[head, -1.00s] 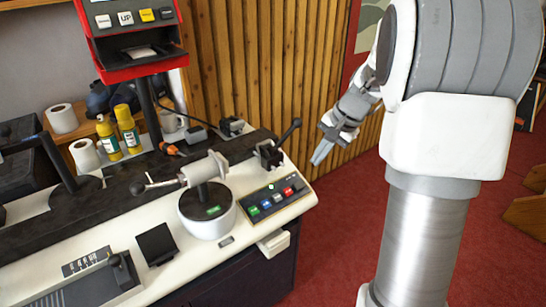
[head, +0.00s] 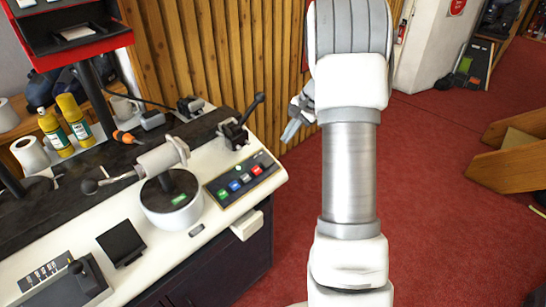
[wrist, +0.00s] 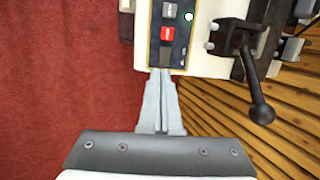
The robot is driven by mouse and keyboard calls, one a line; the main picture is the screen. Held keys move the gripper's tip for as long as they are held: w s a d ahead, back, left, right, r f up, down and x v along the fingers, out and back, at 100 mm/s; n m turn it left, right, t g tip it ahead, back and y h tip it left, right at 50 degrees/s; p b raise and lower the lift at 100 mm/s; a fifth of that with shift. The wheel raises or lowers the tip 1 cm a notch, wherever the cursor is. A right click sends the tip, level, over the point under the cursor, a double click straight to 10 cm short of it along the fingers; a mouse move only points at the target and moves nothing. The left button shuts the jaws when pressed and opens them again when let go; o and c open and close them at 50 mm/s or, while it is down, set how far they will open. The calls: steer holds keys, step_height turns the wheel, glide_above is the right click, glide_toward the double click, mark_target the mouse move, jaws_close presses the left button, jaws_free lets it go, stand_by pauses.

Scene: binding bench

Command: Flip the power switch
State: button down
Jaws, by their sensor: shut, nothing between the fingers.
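A dark button panel (head: 243,178) lies on the right end of the white bench top, with a row of green, blue, grey and red rocker-like buttons. The red button (head: 257,170) is nearest the right end. In the wrist view, the red button (wrist: 167,34) shows ahead of my fingers, with a dark part (wrist: 165,54) between it and the fingertips. I cannot tell which part is the power switch. My gripper (wrist: 161,72) is shut and empty, its tips at the near end of the panel in that view. In the head view my gripper (head: 289,132) is right of the bench, partly hidden by my arm.
A black lever (head: 240,125) with a ball end stands behind the panel. A white round-based device (head: 170,202) with a handle stands to its left. Yellow bottles (head: 73,118) and a red machine (head: 66,35) are farther left. Red carpet (head: 430,200) is clear at right.

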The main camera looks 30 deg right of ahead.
mark_target(267, 168)
steer(key=b+x, duration=0.1)
steer(key=x, duration=1.3)
steer(key=shift+w+r+b, duration=0.1)
steer(key=shift+b, duration=0.25)
steer(key=shift+a, duration=0.15)
steer(key=shift+a+f+h+b, duration=0.2)
steer(key=shift+f+h+b, duration=0.25)
steer(key=shift+b, duration=0.2)
steer(key=shift+r, duration=0.15)
steer(key=shift+d, duration=0.2)
steer(key=shift+w+d+r+p, duration=0.1)
steer(key=shift+d+p, duration=0.05)
steer(key=shift+d, duration=0.2)
steer(key=shift+w+d+r+p, duration=0.1)
steer(key=shift+d+r+p, duration=0.05)
steer(key=shift+d, duration=0.15)
